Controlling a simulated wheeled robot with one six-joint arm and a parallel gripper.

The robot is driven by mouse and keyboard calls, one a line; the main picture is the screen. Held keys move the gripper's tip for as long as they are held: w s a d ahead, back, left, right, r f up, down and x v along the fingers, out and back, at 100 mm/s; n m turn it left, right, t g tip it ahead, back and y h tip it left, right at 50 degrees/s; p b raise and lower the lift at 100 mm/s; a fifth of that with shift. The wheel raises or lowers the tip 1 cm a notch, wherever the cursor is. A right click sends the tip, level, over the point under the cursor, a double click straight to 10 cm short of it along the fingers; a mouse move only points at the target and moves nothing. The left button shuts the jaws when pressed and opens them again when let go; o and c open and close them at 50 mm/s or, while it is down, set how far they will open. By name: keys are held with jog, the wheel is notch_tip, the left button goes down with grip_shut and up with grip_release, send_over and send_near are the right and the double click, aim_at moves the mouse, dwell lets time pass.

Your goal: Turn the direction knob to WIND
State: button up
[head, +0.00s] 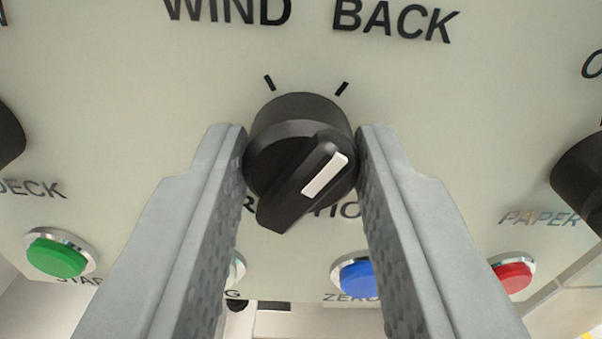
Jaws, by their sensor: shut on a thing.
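The black direction knob (290,115) sits in the middle of the pale panel (130,90) in the head view. Its pointer bar is tilted, and the white mark (325,176) on it points up and to the right, toward the tick on the BACK side. The word WIND (228,10) is above left and BACK (394,20) above right, each with a short tick near the knob. My gripper (302,150) is shut on the knob, one finger on each side. The label under the knob is partly hidden by the knob and my fingers.
A green button (56,258), a blue button (357,277) and a red button (514,274) lie along the panel's lower part. Another button is mostly hidden behind my left finger. Other black knobs stand at the left edge (8,136) and right edge (582,178).

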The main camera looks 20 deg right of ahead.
jog(key=n, duration=0.5)
jog(key=shift+n, duration=0.4)
jog(key=n, duration=0.5)
jog(key=shift+n, duration=0.4)
jog(key=o, duration=1)
jog(key=shift+a, duration=0.1)
jog(key=v, duration=1.7)
jog(key=shift+s, duration=0.2)
